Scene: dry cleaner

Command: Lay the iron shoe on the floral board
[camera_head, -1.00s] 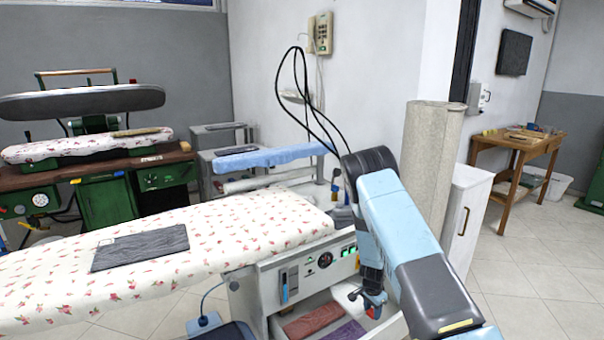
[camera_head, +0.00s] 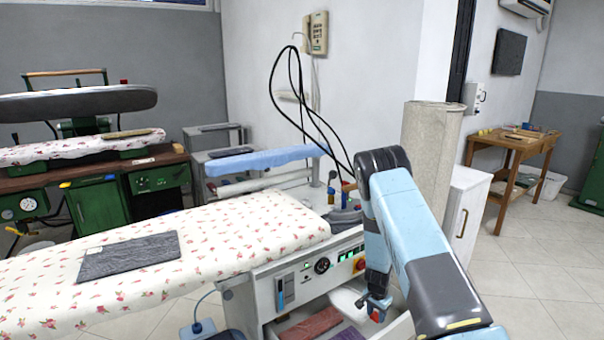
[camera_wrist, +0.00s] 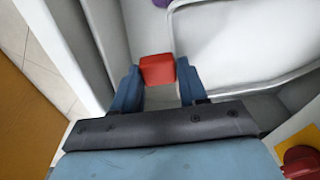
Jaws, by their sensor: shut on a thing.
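The floral board (camera_head: 235,238) is a long white pressing board with small red flowers, running from the left edge to the middle of the head view. My gripper (camera_head: 375,309) is low, beyond the board's right end and beside the machine's control panel. It is shut on a red block (camera_wrist: 157,69), which shows between the two blue fingertips in the wrist view. A white rimmed piece (camera_head: 347,299), which looks like the iron shoe, is beside the fingers. It also shows in the wrist view (camera_wrist: 245,38), and the red block appears to be its grip.
A dark grey folded cloth (camera_head: 128,257) lies on the board's left part; the board is bare to its right. A shelf below the panel holds a red cloth (camera_head: 313,326). A blue narrow board (camera_head: 265,159) and black hoses stand behind. A beige roll (camera_head: 430,150) stands right.

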